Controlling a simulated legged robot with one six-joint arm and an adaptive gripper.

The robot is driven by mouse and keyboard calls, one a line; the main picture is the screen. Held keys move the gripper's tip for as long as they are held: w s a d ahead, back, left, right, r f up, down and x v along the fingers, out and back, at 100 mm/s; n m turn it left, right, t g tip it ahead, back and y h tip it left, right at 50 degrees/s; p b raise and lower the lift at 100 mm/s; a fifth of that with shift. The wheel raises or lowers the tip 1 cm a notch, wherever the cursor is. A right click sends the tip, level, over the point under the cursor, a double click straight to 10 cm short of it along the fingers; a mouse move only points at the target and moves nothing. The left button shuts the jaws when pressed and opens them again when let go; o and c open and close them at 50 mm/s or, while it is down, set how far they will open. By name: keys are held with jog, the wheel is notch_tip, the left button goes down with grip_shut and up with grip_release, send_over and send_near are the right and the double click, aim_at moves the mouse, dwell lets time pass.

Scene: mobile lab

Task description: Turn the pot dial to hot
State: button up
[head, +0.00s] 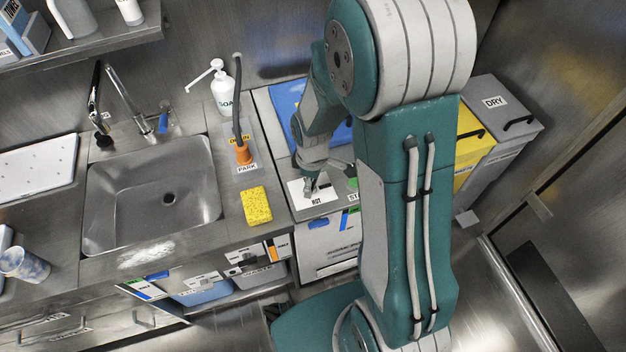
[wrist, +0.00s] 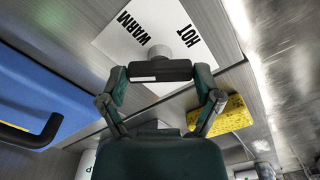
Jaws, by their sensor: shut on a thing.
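The pot dial (wrist: 160,70) is a dark bar with a grey round hub, in the upper middle of the wrist view. It sits on a white label plate (wrist: 125,45) printed WARM and HOT. My gripper (wrist: 160,77) has one finger at each end of the bar and is shut on it. In the head view my gripper (head: 314,184) points down at the plate (head: 298,190), whose HOT word shows at its front edge. The dial is mostly hidden there by the fingers. I cannot tell exactly which word the dial points to.
A blue lid (head: 287,98) lies behind the plate, partly behind my arm. A yellow sponge (head: 256,205) and an orange-based drain hose (head: 242,153) are left of it, then the sink (head: 120,195). Yellow and grey bins (head: 497,105) stand at right.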

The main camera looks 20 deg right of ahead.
jog(key=m, duration=0.4)
jog(key=shift+w+r+m, duration=0.1)
jog(key=shift+w+m, duration=0.15)
jog(key=shift+m, duration=0.05)
jog(key=m, duration=0.3)
jog(key=shift+m, duration=0.3)
jog(key=m, duration=0.4)
jog(key=shift+m, duration=0.3)
jog(key=m, duration=1.6)
jog(key=o, duration=0.9)
